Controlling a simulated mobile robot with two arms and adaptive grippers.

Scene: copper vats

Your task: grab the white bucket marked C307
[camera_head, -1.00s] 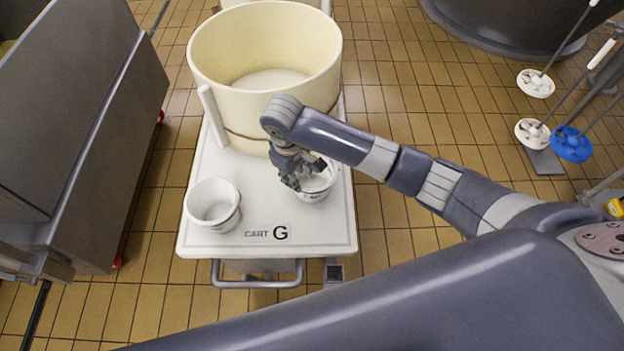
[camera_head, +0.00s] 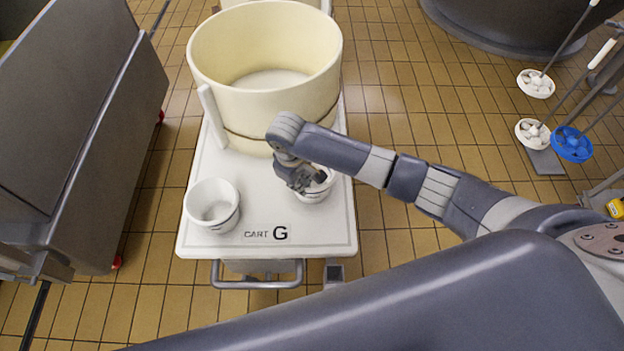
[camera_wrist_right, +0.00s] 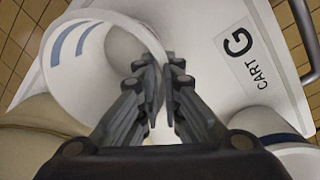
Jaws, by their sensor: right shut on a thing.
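A white bucket (camera_head: 318,192) stands on the front right part of the white cart, partly hidden by my right gripper (camera_head: 305,182). In the right wrist view this bucket (camera_wrist_right: 75,75) shows large at the upper left, with blue stripes on its inner wall. My right gripper (camera_wrist_right: 163,95) is shut on the near side of its rim. A second white bucket (camera_head: 212,205) stands at the cart's front left; it shows at the lower right of the wrist view (camera_wrist_right: 268,125). I cannot read C307 on either bucket. My left gripper is not in view.
The cart (camera_head: 285,252) has a "CART G" label and a front handle (camera_head: 258,282). A large cream tub (camera_head: 240,105) stands just behind the buckets. A grey metal cabinet (camera_head: 85,130) is at the left.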

